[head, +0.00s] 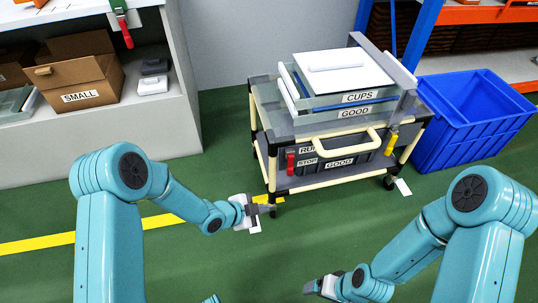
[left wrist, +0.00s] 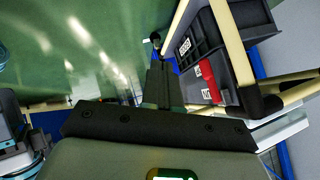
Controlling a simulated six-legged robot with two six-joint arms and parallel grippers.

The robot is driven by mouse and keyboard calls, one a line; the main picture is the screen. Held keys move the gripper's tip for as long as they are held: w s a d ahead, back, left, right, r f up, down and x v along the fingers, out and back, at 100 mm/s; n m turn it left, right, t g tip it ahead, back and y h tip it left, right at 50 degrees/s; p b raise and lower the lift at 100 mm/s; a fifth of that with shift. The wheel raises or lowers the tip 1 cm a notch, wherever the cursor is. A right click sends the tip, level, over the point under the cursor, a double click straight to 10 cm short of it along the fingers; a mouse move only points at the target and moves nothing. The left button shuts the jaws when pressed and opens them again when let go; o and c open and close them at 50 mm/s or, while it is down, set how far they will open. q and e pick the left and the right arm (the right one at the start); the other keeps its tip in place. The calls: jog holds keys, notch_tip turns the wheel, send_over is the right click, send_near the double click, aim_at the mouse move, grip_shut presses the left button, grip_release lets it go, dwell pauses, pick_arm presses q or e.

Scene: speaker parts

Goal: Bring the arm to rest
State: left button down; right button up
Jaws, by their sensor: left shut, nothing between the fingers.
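My left gripper (head: 268,208) is low over the green floor, just left of the front of the cart, and holds nothing. In the left wrist view its fingers (left wrist: 158,80) are together, with no object between them. My right gripper (head: 310,287) shows at the bottom middle of the head view, apart from the cart. It is small and partly cut off by the angle, so its jaw opening is unclear. Both teal arms are bent and reach in from the two sides.
A wheeled cart (head: 318,183) carries a box labelled CUPS (head: 358,98) on top and a dark GOOD bin (head: 340,162) below. A blue crate (head: 468,112) stands to its right. A shelf at left holds a cardboard SMALL box (head: 82,92). Front floor is clear.

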pick_arm(q)
jog(key=s+a+f+n+g+y, duration=0.2)
jog(key=s+a+f+n+g, duration=0.1)
jog(key=s+n, duration=0.7)
jog(key=s+a+f+n+g+y, duration=0.2)
jog(key=s+a+n+g, duration=0.15)
jog(key=s+n, duration=0.7)
notch_tip(320, 180, up, 32)
jog(key=s+m+p, duration=0.2)
jog(key=p, duration=3)
jog(key=shift+s+d+f, duration=0.25)
jog(key=shift+d, duration=0.05)
jog(key=shift+f, duration=0.1)
